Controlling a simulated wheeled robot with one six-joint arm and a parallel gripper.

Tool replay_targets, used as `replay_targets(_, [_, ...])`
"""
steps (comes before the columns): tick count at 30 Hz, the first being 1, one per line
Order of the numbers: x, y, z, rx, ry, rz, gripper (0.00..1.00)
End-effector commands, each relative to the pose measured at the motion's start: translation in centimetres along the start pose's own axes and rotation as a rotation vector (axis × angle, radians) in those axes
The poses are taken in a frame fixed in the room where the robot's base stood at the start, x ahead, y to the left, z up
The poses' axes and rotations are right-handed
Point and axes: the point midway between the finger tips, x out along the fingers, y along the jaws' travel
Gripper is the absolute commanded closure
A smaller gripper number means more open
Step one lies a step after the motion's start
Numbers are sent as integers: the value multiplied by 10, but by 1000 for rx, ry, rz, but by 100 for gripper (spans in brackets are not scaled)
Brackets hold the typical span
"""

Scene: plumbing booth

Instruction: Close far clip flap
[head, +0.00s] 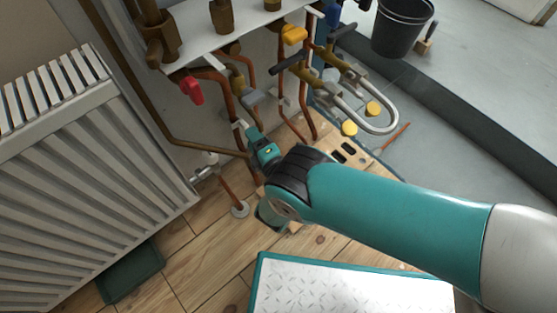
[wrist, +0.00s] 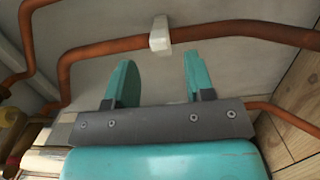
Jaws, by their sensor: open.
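A white pipe clip (wrist: 160,34) sits on a copper pipe (wrist: 225,31) that runs across the wall in the wrist view. I cannot tell how its flap stands. My gripper (wrist: 156,70) is open and empty. Its two teal fingers point toward the wall and the pipe, one to the left of the clip and one to the right, with the tips apart from it. In the head view my gripper (head: 249,130) is low by the wall pipes, beside a small white piece. My arm hides part of the area behind it.
A white radiator (head: 85,180) stands at the left. A red valve handle (head: 191,89), a yellow valve handle (head: 294,33) and several copper pipes crowd the wall around my gripper. A black bucket (head: 402,28) is at the back right. A teal-edged metal plate (head: 345,292) is in front.

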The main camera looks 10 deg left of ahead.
Motion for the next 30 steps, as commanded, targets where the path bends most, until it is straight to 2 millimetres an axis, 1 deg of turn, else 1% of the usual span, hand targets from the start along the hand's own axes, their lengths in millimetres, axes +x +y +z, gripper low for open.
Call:
replay_targets(1, [-5, 9, 1, -1, 0, -2, 51])
replay_targets(11, [-48, 8, 0, -1, 2, -2, 51])
replay_targets(22, [-102, 5, 0, -1, 2, -2, 51])
replay_targets(26, [-114, 3, 0, -1, 1, -1, 51])
replay_targets(30, [-119, 1, 1, -1, -1, 0, 51])
